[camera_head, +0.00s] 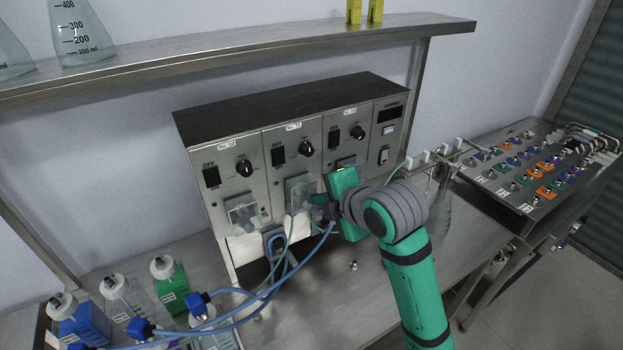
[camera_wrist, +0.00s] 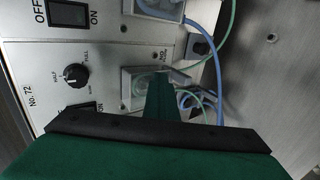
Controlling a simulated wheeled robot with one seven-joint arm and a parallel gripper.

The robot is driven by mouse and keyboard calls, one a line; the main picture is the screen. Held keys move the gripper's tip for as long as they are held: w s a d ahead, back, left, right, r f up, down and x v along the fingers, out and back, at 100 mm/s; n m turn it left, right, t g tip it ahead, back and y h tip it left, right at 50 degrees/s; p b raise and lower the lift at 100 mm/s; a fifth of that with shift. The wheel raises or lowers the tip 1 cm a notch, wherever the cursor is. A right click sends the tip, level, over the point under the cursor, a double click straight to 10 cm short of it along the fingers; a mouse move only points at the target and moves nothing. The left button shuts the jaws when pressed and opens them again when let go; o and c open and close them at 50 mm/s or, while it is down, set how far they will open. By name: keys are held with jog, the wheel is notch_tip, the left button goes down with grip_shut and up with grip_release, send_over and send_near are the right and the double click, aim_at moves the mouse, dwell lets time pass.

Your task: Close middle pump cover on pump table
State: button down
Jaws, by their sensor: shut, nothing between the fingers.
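The pump table's metal pump box (camera_head: 283,145) has several front panels with pump heads. The middle pump cover (camera_head: 298,187) is a small clear piece low on the middle panel; how far open it stands is hard to tell. In the wrist view, a clear-covered pump head (camera_wrist: 136,84) sits beside the knob of the panel marked No. 72, partly hidden by my green finger. My gripper (camera_head: 322,207) is shut and empty, just right of the middle pump in the head view. It also shows in the wrist view (camera_wrist: 160,92), close to that pump; contact cannot be told.
Blue and green tubes (camera_head: 285,275) run from the pumps to bottles (camera_head: 172,285) at front left. The left pump (camera_head: 243,215) stands clear of my arm. A shelf (camera_head: 270,43) crosses above the box. A valve table (camera_head: 530,170) stands at right.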

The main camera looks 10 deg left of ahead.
jog(key=shift+s+d+r, duration=0.1)
jog(key=shift+s+r, duration=0.1)
jog(key=shift+s, duration=0.45)
jog(key=shift+s+d+r, duration=0.1)
jog(key=shift+s+r, duration=0.1)
jog(key=shift+s, duration=0.4)
jog(key=shift+s+d+r, duration=0.1)
jog(key=shift+s+r, duration=0.1)
jog(key=shift+s, duration=0.45)
jog(key=shift+s+d+r, duration=0.3)
jog(key=shift+s+d, duration=0.35)
jog(key=shift+d, duration=0.15)
jog(key=shift+d, duration=0.1)
